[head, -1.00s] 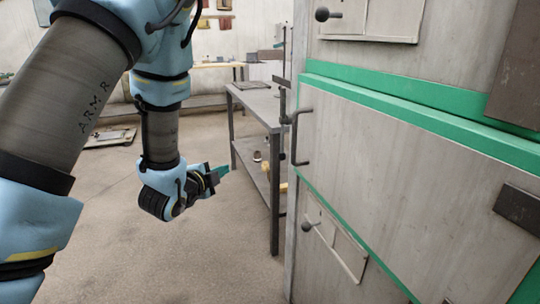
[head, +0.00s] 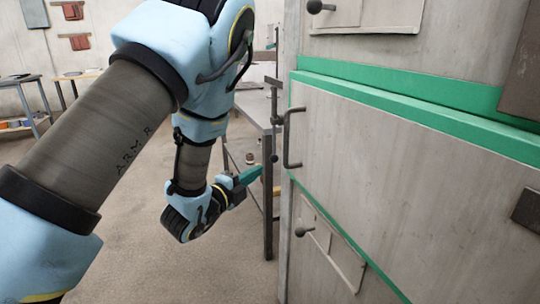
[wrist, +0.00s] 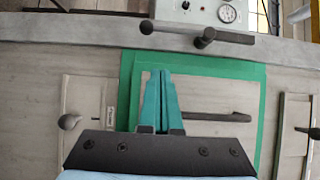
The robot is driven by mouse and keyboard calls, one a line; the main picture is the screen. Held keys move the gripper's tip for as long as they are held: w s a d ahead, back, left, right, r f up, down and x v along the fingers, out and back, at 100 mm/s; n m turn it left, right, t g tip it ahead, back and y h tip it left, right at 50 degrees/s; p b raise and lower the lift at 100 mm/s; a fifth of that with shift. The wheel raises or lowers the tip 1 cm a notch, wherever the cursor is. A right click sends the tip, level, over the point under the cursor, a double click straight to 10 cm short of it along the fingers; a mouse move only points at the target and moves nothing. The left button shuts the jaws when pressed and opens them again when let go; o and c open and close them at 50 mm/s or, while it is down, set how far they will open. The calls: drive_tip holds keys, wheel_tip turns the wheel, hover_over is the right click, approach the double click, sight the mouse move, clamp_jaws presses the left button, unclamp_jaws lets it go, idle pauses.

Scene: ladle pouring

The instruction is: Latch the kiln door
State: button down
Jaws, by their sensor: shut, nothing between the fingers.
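The kiln door (head: 410,165) is a wide grey panel edged in green, at the right of the head view. I cannot tell if it is fully flush. A dark bar handle (head: 290,138) stands on its left edge; the handle also shows in the wrist view (wrist: 215,117). A dark latch lever with a ball end (head: 274,125) hangs upright left of the door edge. In the wrist view the latch lever (wrist: 208,37) lies across a grey post. My gripper (head: 252,174), with teal fingers, is shut and empty, below and left of the handle, apart from lever and handle.
A lower hatch with a ball knob (head: 304,231) is under the door, and an upper hatch knob (head: 320,7) above. A metal table (head: 252,105) stands behind my arm. A gauge panel (wrist: 205,12) shows in the wrist view. The floor at lower left is clear.

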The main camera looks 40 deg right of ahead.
sight(274, 160)
drive_tip(key=w+d+p, duration=0.2)
drive_tip(key=w+d, duration=0.3)
drive_tip(key=d, duration=0.5)
drive_tip(key=shift+w+d+f, duration=0.1)
drive_tip(key=shift+d, duration=0.05)
drive_tip(key=shift+w+b, duration=0.25)
drive_tip(key=shift+b, duration=0.4)
